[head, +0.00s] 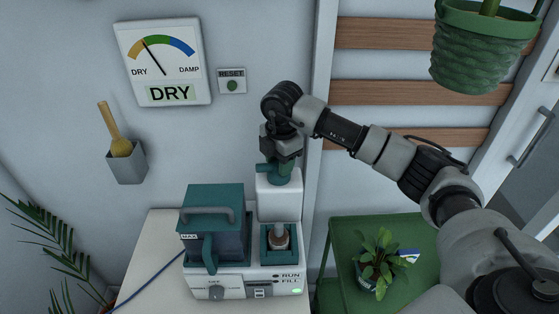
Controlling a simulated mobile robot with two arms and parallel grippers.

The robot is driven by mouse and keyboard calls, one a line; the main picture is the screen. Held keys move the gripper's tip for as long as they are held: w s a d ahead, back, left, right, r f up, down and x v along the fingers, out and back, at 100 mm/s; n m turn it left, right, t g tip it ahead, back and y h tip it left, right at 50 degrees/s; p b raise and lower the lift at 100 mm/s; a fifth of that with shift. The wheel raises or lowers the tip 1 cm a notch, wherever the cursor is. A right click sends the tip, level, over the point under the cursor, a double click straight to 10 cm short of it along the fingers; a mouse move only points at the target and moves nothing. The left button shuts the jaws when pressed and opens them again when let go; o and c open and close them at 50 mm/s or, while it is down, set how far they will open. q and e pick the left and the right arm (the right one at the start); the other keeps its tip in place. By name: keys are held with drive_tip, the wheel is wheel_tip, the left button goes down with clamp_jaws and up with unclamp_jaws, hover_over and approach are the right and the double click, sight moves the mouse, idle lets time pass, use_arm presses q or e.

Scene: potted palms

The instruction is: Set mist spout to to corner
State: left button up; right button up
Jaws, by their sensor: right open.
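The mist spout (268,168) is a teal piece on top of the white column at the back right of the mister. Its nozzle points left in the picture. My right gripper (283,157) is directly above the spout, pointing down with its jaws open. The fingers overlap the spout's top in the head view, so I cannot tell whether they touch it. The fingers hide part of the spout. My left gripper is not in view.
The mister (254,283) has a teal tank (212,205), a dial (216,292) and RUN/FILL lights. It stands on a pale table (150,262). A gauge (163,62) reads DRY. A potted plant (377,262) sits on a green stand (345,235); a hanging pot (478,50) is upper right.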

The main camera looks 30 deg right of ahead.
drive_tip(key=o, duration=0.9)
wheel_tip(320, 180, up, 11)
drive_tip(key=b, duration=0.2)
drive_tip(key=shift+s, duration=0.3)
drive_tip(key=shift+d, duration=0.1)
